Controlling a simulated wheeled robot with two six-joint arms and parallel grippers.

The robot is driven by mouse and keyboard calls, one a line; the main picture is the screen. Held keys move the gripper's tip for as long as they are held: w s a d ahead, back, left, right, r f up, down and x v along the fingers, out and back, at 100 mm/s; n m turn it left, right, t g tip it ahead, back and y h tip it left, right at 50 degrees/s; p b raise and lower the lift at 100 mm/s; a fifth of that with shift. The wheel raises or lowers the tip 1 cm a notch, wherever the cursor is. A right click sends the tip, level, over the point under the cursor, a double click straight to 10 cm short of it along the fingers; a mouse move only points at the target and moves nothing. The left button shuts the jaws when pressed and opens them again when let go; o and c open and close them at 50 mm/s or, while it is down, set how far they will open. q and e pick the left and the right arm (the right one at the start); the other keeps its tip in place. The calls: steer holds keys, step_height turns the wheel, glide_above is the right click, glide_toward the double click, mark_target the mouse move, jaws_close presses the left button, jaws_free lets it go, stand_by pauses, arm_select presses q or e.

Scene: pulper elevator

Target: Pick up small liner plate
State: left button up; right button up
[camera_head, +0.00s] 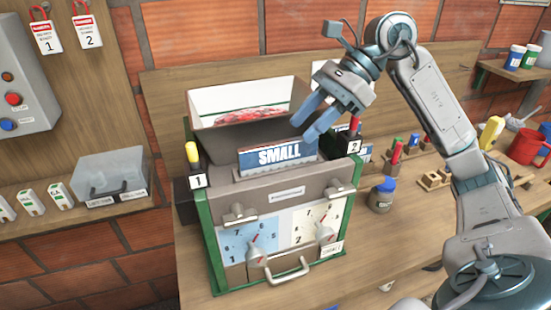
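A blue and white plate labelled "SMALL" (270,158) stands upright in a grey holder on top of the green-framed pulper box, in front of the hopper. My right gripper (306,130) is above the plate's right end, pointing down and to the left. Its two blue-grey fingers are apart with nothing seen between them. Whether a fingertip touches the plate cannot be told. Part of another blue and white plate (365,153) shows at the right, behind the box's corner; its label is hidden. My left gripper is not in view.
The hopper (215,137) stands behind the plate. Posts with a yellow handle (192,152) and a red handle (354,125) flank it. A jar (381,197), wooden blocks (434,179) and a red mug (526,148) are on the bench to the right. A clear bin (112,172) is at left.

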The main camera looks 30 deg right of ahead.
mark_target(293, 139)
steer(key=shift+a+f, duration=0.35)
steer(key=shift+a, duration=0.1)
steer(key=shift+w+a+f, duration=0.1)
steer(key=shift+a+f, duration=0.05)
steer(key=shift+f, duration=0.05)
steer(key=shift+p+x, duration=1.05)
steer(key=shift+x, duration=0.05)
steer(key=shift+p+x, duration=0.45)
steer(key=shift+x, duration=0.6)
steer(key=shift+w+a+f, duration=0.15)
steer(key=shift+f, duration=0.4)
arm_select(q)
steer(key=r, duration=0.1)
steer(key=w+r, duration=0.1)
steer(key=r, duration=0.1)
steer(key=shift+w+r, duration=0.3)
arm_select(e)
jaws_close()
